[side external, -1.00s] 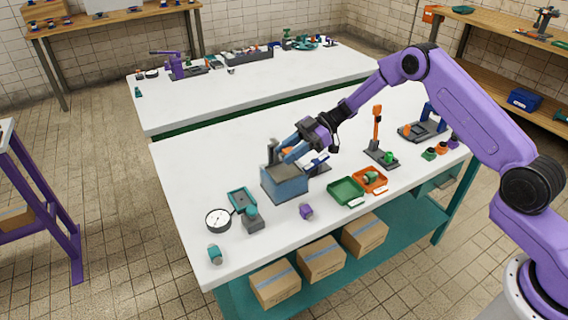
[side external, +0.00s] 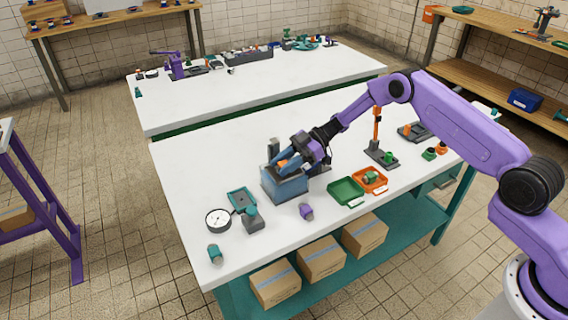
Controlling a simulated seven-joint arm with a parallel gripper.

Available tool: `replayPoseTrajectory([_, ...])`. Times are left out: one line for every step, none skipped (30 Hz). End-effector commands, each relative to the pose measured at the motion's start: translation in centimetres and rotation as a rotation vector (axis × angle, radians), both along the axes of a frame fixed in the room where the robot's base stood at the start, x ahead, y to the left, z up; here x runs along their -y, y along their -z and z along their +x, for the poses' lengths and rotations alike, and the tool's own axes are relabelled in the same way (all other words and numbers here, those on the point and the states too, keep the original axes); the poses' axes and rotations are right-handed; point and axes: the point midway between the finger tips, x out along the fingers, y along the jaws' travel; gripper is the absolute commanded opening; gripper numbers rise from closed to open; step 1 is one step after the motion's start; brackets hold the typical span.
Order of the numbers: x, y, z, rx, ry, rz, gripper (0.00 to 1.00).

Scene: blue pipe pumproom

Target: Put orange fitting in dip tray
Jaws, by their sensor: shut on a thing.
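My gripper (side external: 286,161) points down and to the left over a blue-grey open-topped box (side external: 284,187), which may be the dip tray. The gripper's blue fingers are shut on the orange fitting (side external: 282,164), of which only a small part shows between them. The fitting is at about the height of the box's top opening. I cannot tell whether it touches the inside of the box. The fingers hide much of the fitting and part of the box's far rim.
A green tray (side external: 346,191) and an orange tray (side external: 370,180) holding a green part lie right of the box. A purple fitting (side external: 306,211) lies in front. A dial gauge (side external: 218,220) and a teal-topped stand (side external: 243,202) are left. An orange-topped post (side external: 377,128) stands behind right.

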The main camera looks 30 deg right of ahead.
Motion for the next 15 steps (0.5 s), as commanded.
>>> replayPoseTrajectory([-0.01, 0.15, 0.00, 0.000, 0.000, 0.001, 0.00])
replayPoseTrajectory([-0.01, 0.22, 0.00, 0.000, 0.000, 0.001, 0.00])
replayPoseTrajectory([0.00, 0.17, 0.00, 0.000, 0.000, 0.000, 0.44])
replayPoseTrajectory([0.00, 0.17, 0.00, 0.000, 0.000, 0.000, 0.44])
replayPoseTrajectory([0.00, 0.17, 0.00, 0.000, 0.000, 0.000, 0.44])
replayPoseTrajectory([-0.02, 0.17, -0.01, 0.000, 0.000, 0.000, 0.44])
replayPoseTrajectory([0.00, 0.17, -0.01, 0.000, 0.000, 0.000, 0.44])
replayPoseTrajectory([0.00, 0.17, -0.01, 0.000, 0.000, 0.000, 0.44])
replayPoseTrajectory([-0.01, 0.17, -0.01, 0.000, 0.000, 0.000, 0.44])
replayPoseTrajectory([-0.01, 0.17, -0.01, 0.000, 0.000, 0.000, 0.44])
replayPoseTrajectory([-0.01, 0.17, -0.01, 0.000, 0.000, 0.000, 0.44])
replayPoseTrajectory([-0.01, 0.11, 0.00, 0.000, 0.000, 0.000, 0.44])
replayPoseTrajectory([-0.01, 0.04, 0.00, 0.000, 0.000, 0.000, 0.44])
replayPoseTrajectory([-0.01, -0.09, 0.00, 0.001, 0.000, 0.000, 0.44])
replayPoseTrajectory([0.18, -0.26, 0.03, 0.000, 0.001, 0.000, 0.44])
